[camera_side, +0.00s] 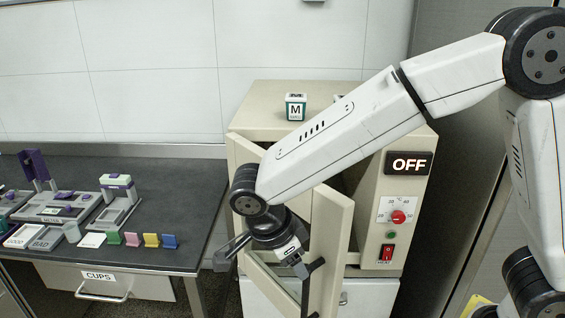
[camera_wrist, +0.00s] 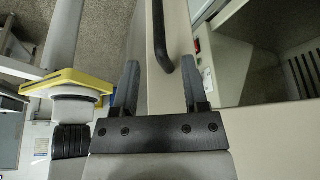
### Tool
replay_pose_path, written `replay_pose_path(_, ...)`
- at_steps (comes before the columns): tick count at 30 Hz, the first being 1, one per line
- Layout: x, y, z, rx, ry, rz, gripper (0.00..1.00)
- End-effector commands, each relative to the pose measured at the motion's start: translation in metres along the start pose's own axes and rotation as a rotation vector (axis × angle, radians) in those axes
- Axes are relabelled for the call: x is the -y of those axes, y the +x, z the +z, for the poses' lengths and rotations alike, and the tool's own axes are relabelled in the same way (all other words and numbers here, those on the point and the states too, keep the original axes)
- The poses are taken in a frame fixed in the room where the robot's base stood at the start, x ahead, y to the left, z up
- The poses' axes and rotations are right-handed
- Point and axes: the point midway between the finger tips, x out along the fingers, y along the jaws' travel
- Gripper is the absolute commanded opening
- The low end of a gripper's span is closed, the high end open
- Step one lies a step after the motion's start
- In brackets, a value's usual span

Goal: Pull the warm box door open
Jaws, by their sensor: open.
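The warm box (camera_side: 270,95) is a beige cabinet. Its framed, windowed door (camera_side: 333,232) stands ajar, swung out from the front, with a dark gap beside the control panel. A black bar handle (camera_side: 313,272) is on the door near its right edge; the handle also shows in the wrist view (camera_wrist: 159,38). My gripper (camera_side: 258,262) is in front of the door in the side view, hiding part of it. In the wrist view my gripper (camera_wrist: 160,68) is open, with the beige door edge running between its fingers. Whether either finger touches the door is unclear.
The control panel shows an OFF display (camera_side: 408,163), a red knob (camera_side: 398,217) and a red switch (camera_side: 386,252). A marked cube (camera_side: 295,107) sits on top of the box. A dark bench (camera_side: 185,190) with small equipment stands left. The wrist view shows the ribbed interior (camera_wrist: 295,70).

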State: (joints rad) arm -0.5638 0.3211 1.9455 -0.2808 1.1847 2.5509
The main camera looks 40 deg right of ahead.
Motion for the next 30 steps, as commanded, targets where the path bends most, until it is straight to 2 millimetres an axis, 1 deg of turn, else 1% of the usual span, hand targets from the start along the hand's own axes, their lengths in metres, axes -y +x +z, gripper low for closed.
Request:
replay_pose_path(5, 0.0, 0.003, 0.0, -0.002, -0.002, 0.001, 0.57)
replay_pose_path(8, 0.0, 0.008, 0.0, -0.003, -0.003, 0.001, 0.57)
replay_pose_path(11, -0.001, 0.017, 0.0, -0.004, -0.004, 0.002, 0.57)
replay_pose_path(21, -0.001, 0.058, -0.001, -0.004, -0.005, 0.002, 0.57)
replay_pose_path(24, 0.0, 0.068, 0.0, -0.003, -0.004, 0.002, 0.57)
replay_pose_path(30, -0.001, 0.077, 0.0, -0.002, -0.005, 0.001, 0.57)
